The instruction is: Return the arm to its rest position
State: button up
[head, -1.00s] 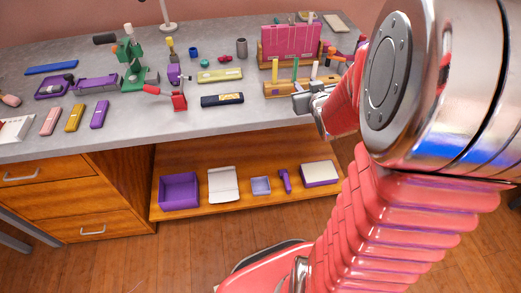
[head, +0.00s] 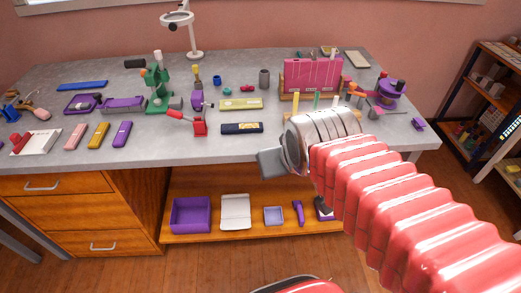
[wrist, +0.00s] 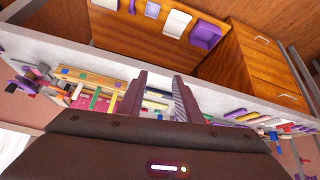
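My arm comes in from the lower right of the head view, its red ribbed sleeve over the right part of the bench front. My gripper (head: 272,163) is in front of the workbench (head: 70,152), near the front edge and apart from the bench objects. In the wrist view my gripper (wrist: 160,78) shows two dark fingers spread apart. Nothing is held between them; bench items show beyond the gap. My arm hides part of the bench and the lower shelf's right end.
Bench tools include a green press (head: 158,90), a red-handled tool (head: 190,123), a dark blue block (head: 242,128) and a pink case (head: 313,74). Purple boxes such as this bin (head: 191,214) sit on the lower shelf. A shelf unit (head: 490,100) stands right. Open floor lies in front.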

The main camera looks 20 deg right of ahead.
jog(key=shift+n+g+y, duration=0.3)
jog(key=shift+g+y, duration=0.1)
jog(key=shift+g, duration=0.2)
jog(key=s+a, duration=0.2)
jog(key=s, duration=0.1)
jog(key=s+a, duration=0.1)
jog(key=shift+s+r, duration=0.15)
jog(key=shift+s, duration=0.15)
jog(key=shift+c, duration=0.5)
jog(key=shift+a, duration=0.15)
